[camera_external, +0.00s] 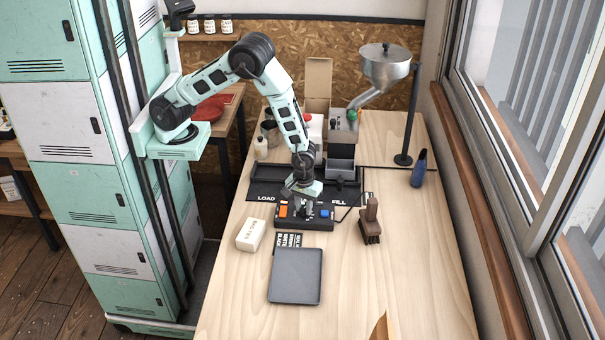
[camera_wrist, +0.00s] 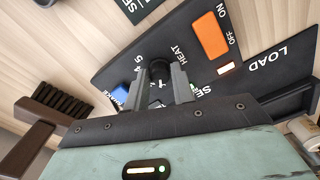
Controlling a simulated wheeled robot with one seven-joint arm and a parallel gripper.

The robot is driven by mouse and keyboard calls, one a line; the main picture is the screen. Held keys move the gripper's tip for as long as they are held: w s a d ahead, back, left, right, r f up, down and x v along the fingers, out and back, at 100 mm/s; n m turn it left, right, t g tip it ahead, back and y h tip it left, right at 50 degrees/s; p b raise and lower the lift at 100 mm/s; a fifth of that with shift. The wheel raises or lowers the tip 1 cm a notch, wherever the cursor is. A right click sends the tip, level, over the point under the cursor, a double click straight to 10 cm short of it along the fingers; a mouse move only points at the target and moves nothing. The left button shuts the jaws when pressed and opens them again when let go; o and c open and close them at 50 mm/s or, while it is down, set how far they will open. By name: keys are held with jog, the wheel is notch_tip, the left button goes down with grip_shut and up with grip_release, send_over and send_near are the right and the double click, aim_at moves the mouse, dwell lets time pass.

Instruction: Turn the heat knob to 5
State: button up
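The control panel (camera_external: 318,224) is a black box on the wooden table, with an orange switch and a blue button. In the wrist view the black heat knob (camera_wrist: 160,69) stands between my fingertips, beside the word HEAT. The digits 4 and 5 show to its left; other marks are partly hidden by my fingers. My gripper (camera_external: 303,209) points down at the panel. In the wrist view my gripper (camera_wrist: 161,78) has a finger on each side of the knob, seemingly closed on it.
The orange ON/OFF switch (camera_wrist: 210,36) and the blue button (camera_wrist: 121,97) flank the knob closely. A white block (camera_external: 250,235), a grey tray (camera_external: 295,277) and a brown brush (camera_external: 370,222) lie around the panel. The table's right front is mostly clear.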

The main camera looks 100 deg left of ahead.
jog(key=shift+m, duration=0.4)
jog(key=m+b, duration=0.1)
jog(key=m, duration=0.4)
jog(key=shift+m+b, duration=0.3)
jog(key=shift+m, duration=0.1)
jog(key=m, duration=0.3)
jog(key=shift+m+b, duration=0.3)
jog(key=shift+b, duration=0.1)
jog(key=m, duration=0.3)
jog(key=shift+m+b, duration=0.3)
jog(key=m, duration=0.4)
jog(key=shift+m, duration=0.3)
jog(key=m, duration=0.4)
jog(key=o, duration=1)
